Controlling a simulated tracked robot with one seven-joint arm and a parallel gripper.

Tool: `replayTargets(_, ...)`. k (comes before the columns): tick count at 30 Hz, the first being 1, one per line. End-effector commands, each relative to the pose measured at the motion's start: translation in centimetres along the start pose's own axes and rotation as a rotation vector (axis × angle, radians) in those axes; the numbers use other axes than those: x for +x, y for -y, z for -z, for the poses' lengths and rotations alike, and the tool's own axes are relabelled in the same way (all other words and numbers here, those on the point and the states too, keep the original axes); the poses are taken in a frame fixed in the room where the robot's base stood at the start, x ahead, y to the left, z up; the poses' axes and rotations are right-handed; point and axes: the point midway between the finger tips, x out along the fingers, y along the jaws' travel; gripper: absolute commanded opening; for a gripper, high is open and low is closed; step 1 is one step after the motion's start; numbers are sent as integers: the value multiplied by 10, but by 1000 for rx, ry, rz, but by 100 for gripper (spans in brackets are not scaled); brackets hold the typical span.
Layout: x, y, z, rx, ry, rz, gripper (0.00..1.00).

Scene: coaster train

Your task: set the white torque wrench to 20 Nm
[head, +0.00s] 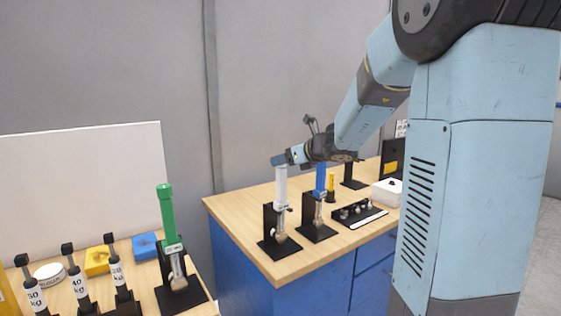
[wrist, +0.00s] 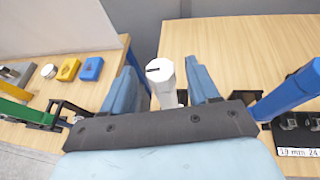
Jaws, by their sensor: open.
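The white torque wrench (head: 281,188) stands upright in a black holder (head: 268,243) on the wooden table, near its front left corner. In the wrist view its white top end (wrist: 166,80), with a dark mark on it, lies between the two blue fingers. My gripper (head: 281,160) is open, at the top of the white wrench in the head view. The fingers (wrist: 162,82) have a visible gap on each side of the wrench. The lower part of the wrench is hidden in the wrist view.
A blue wrench (head: 320,180) stands close to the right of the white one. A socket tray (head: 358,213) and a white box (head: 387,191) are further right. A green wrench (head: 168,215) and several weights stand on a separate table at left.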

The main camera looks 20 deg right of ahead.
Motion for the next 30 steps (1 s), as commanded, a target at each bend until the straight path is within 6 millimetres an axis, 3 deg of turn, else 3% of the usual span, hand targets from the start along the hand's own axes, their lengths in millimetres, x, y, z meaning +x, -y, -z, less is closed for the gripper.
replayTargets(6, 19, 1, 0, 1, 0, 2, 60)
replayTargets(17, 22, 1, 0, -1, 0, 2, 60)
replayTargets(30, 22, 1, 0, 0, 0, 2, 18)
